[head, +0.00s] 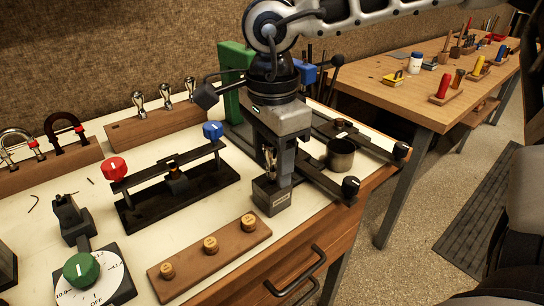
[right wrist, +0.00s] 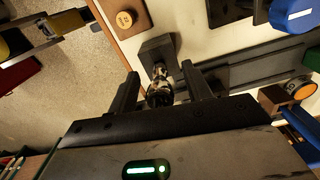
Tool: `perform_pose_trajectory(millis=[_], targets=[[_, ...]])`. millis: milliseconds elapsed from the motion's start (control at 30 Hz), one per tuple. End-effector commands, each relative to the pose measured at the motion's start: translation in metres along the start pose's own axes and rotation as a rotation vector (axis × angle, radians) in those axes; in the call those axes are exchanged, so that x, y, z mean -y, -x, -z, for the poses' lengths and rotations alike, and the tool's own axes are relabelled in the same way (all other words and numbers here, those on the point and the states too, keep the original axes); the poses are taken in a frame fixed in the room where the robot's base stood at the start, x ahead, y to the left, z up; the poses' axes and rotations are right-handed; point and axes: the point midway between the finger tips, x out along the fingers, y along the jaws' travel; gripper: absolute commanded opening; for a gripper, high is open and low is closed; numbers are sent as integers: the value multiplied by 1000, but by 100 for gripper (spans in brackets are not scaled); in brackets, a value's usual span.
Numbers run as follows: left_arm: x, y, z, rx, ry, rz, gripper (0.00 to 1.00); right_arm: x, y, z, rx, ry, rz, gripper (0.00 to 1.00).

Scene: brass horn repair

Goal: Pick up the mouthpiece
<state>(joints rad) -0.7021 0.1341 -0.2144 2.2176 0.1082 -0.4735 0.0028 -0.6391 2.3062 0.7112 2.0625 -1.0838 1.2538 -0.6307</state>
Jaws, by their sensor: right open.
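A silvery mouthpiece (head: 268,160) stands upright on a small dark block (head: 272,199) near the bench's front right. My right gripper (head: 274,164) points down from above, with its fingers around the mouthpiece and partly hiding it. In the right wrist view the mouthpiece (right wrist: 160,92) lies between the two spread fingers (right wrist: 160,80), with the dark block (right wrist: 158,50) beyond it. Gaps seem to show on both sides, so the gripper is open.
A wooden rack (head: 158,127) holds several similar mouthpieces at the back. A black fixture with red and blue knobs (head: 175,200) stands left of the block. A metal cup (head: 341,155) is close on the right. A wooden strip (head: 190,272) with round pieces lies in front.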

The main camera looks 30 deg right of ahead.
Motion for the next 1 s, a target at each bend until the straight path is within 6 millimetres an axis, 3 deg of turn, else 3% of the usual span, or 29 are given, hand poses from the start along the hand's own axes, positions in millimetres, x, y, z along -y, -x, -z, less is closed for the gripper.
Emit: perform_pose_trajectory(millis=[200, 400, 767, 1000], targets=[[0, -1, -4, 8, 0, 0, 49, 0, -1, 0, 0, -1, 1, 50], [1, -1, -4, 9, 0, 1, 49, 0, -1, 0, -1, -1, 1, 0], [1, -1, -3, 7, -1, 1, 49, 1, 3, 0, -1, 0, 3, 0], [0, 1, 0, 5, 0, 0, 49, 1, 30, 0, -2, 1, 6, 0]])
